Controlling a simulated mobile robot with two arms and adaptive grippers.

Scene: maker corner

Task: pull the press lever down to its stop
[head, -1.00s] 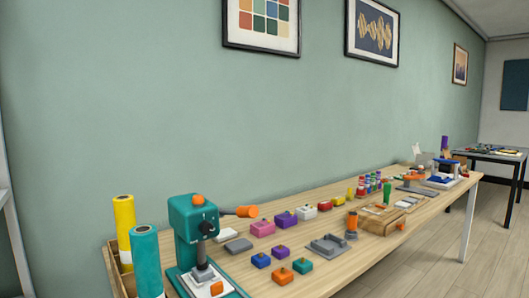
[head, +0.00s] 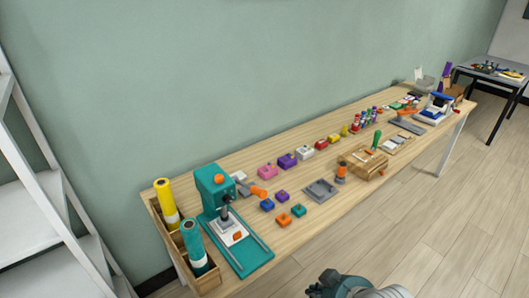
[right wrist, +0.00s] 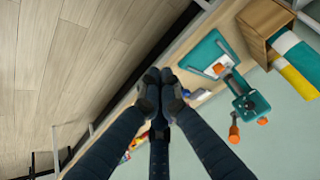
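The teal press (head: 212,190) stands at the near left end of the wooden bench, with an orange knob on top. Its lever (head: 258,192), with an orange grip, sticks out to the right from the press head. The right wrist view shows the press (right wrist: 247,101) and the lever's orange grip (right wrist: 234,133) right of the fingers. My right gripper (head: 328,284) is at the bottom of the head view, in front of the bench and apart from the lever. Its fingertips (right wrist: 161,76) are drawn together with nothing visible between them. My left gripper is not in view.
A wooden holder with yellow (head: 167,201) and teal (head: 194,243) rolls stands left of the press. White shelving (head: 50,190) stands at left. Floor in front is clear.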

